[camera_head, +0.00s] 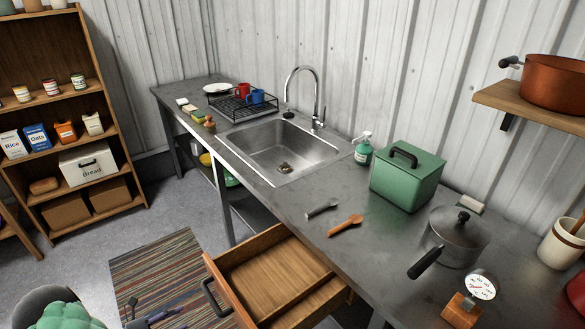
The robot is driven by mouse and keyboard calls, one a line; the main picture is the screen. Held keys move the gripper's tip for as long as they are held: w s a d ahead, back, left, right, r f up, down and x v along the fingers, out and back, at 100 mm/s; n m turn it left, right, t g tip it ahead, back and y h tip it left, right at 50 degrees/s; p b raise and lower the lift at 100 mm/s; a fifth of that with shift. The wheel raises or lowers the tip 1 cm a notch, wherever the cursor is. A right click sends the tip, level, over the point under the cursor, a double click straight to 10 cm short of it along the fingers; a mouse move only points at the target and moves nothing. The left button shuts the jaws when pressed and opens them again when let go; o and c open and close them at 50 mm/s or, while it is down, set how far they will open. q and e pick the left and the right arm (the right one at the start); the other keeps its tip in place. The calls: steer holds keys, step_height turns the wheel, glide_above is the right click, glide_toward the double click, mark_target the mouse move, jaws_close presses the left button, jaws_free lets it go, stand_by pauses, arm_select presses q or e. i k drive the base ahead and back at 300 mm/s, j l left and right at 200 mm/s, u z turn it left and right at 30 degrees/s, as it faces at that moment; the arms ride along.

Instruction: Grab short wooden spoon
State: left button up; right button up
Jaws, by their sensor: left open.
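A short wooden spoon (346,225) lies flat on the grey metal counter (290,215), near its front edge and above the open drawer. A grey utensil (322,208) lies just behind and left of it, apart from it. My left gripper (150,314) shows low at the bottom left, over the striped rug. It is open, with nothing seen between its fingers, and is well left of and below the spoon. My right gripper is not in view.
The wooden drawer (240,283) is pulled out below the counter, between my left gripper and the spoon. A green box (407,180), a lidded pot (458,237) and a dial scale (472,300) stand right of the spoon. The sink (280,150) lies behind left.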

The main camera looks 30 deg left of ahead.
mark_target(355, 218)
steer(key=k+j, duration=0.3)
steer(key=k, duration=0.15)
steer(key=k+j, duration=0.25)
steer(key=k, duration=0.2)
